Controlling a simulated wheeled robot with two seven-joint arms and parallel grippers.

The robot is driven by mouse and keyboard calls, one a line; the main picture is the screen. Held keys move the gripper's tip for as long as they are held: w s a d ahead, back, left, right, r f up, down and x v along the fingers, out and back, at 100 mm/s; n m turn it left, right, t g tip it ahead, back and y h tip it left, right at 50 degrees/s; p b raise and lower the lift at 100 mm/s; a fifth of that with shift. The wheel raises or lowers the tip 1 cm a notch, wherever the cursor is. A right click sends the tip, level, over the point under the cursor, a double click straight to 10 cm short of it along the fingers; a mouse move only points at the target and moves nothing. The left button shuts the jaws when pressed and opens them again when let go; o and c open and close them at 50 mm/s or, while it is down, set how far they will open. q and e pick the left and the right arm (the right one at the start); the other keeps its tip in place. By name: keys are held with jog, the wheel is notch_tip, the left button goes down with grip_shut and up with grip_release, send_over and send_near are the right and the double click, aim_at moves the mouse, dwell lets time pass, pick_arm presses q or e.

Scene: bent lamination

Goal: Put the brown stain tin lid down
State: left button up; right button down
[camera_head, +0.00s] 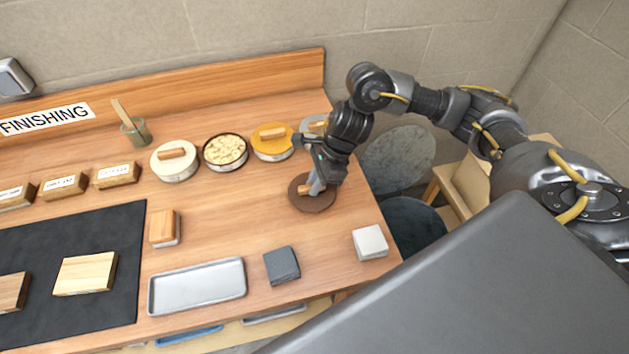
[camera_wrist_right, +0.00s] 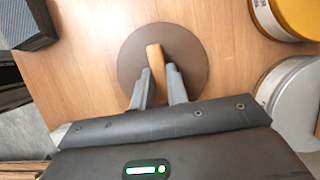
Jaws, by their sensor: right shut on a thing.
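The brown stain tin lid (camera_head: 313,204) is a flat dark brown disc with a wooden bar handle, at the right part of the bench. My right gripper (camera_head: 314,187) is shut on the handle from above. In the right wrist view the lid (camera_wrist_right: 195,55) shows beyond my right gripper (camera_wrist_right: 160,82), whose fingers stand on both sides of the wooden handle (camera_wrist_right: 155,57). The lid looks level and at or very near the bench top; I cannot tell whether it touches. My left gripper is not in view.
Behind the lid stand a yellow-lidded tin (camera_head: 272,146), a grey-lidded tin (camera_head: 312,124), an open tin with pale contents (camera_head: 225,151) and a white-lidded tin (camera_head: 174,164). A metal tray (camera_head: 197,286), grey block (camera_head: 281,265) and white block (camera_head: 370,242) lie nearer. Bench between is clear.

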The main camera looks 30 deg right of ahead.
jog(key=c, duration=1.4)
grip_release()
jog(key=shift+r, duration=0.1)
jog(key=v, duration=1.2)
jog(key=shift+d, duration=0.1)
jog(key=shift+r, duration=0.1)
